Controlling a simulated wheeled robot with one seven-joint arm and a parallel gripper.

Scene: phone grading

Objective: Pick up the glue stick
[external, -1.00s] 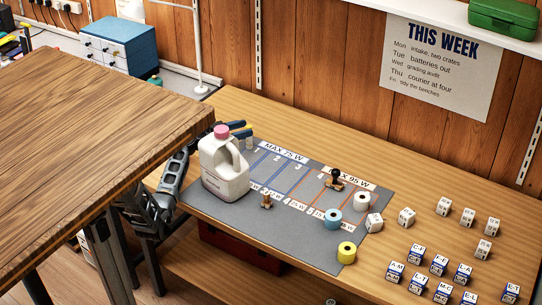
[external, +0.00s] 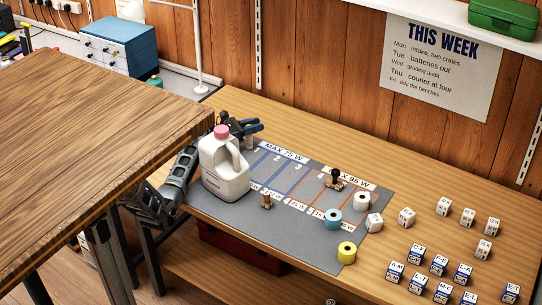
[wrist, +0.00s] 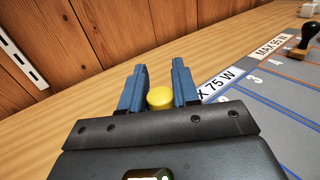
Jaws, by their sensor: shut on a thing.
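The glue stick shows in the wrist view as a round yellow end (wrist: 160,98) between the two blue fingers. My gripper (wrist: 158,84) is shut on it. In the external view my gripper (external: 250,128) is behind the white jug (external: 222,172) with the pink cap, at the far left part of the bench. The jug hides part of my arm and gripper there. The glue stick's lower part is hidden in the wrist view, and I cannot tell how far it is off the bench.
A grey mat (external: 285,240) with marked lanes lies beside my gripper. It bears a dark-handled stamp (external: 335,180), a small wooden piece (external: 266,201) and tape rolls (external: 346,252). Several labelled cubes (external: 440,290) stand on the right. A wooden table (external: 90,130) stands in front at left.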

